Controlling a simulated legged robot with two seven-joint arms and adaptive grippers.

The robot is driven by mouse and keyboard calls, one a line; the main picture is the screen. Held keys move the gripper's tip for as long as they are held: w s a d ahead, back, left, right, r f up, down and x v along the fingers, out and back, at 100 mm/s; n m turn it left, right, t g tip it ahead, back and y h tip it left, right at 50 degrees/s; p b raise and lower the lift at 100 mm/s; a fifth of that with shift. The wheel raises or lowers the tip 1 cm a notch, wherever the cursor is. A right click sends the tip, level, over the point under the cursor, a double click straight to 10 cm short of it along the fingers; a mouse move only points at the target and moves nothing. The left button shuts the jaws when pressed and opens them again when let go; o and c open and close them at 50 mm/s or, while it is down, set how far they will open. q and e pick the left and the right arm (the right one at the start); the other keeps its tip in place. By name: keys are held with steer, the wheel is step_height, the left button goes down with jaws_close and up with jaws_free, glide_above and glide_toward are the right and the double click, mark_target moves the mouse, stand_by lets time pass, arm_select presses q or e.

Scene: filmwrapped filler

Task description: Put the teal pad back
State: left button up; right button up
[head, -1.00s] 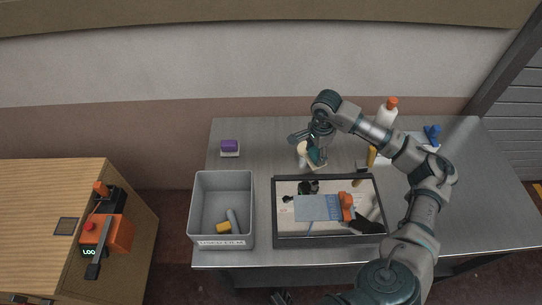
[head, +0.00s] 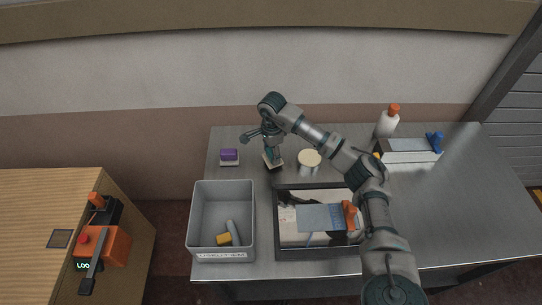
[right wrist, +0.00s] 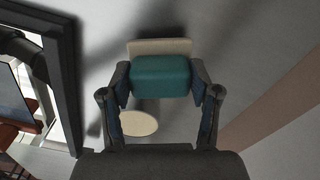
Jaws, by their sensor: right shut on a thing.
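My right gripper (head: 272,158) is shut on the teal pad (right wrist: 162,76), with a fingertip on each side of it. A pale slab (right wrist: 160,46) sits against the pad's far face. In the head view, the gripper and pad are over the back left of the metal table (head: 465,190), just right of a purple pad (head: 229,154) on a similar pale base. The frames do not clearly show whether the slab touches the table. A round cream-topped container (head: 310,157) stands right of the gripper and also shows in the right wrist view (right wrist: 138,123). My left gripper is out of view.
A grey bin (head: 195,225) with a yellow and a grey item stands at front left. A dark-framed tray (head: 280,240) holds a blue sheet and an orange-handled tool. A white bottle (head: 386,124) and a blue-handled item (head: 434,142) stand at back right.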

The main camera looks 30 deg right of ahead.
steer(key=shift+f, duration=0.85)
steer(key=shift+d+f, duration=0.1)
steer(key=shift+f, duration=0.15)
steer(key=shift+c, duration=0.6)
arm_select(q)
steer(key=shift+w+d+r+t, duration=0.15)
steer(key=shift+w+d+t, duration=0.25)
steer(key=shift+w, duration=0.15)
arm_select(e)
steer(key=shift+d, duration=0.1)
steer(key=o, duration=1.2)
steer(key=shift+o, duration=0.7)
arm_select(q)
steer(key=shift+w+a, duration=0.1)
arm_select(e)
steer(key=shift+r, duration=0.1)
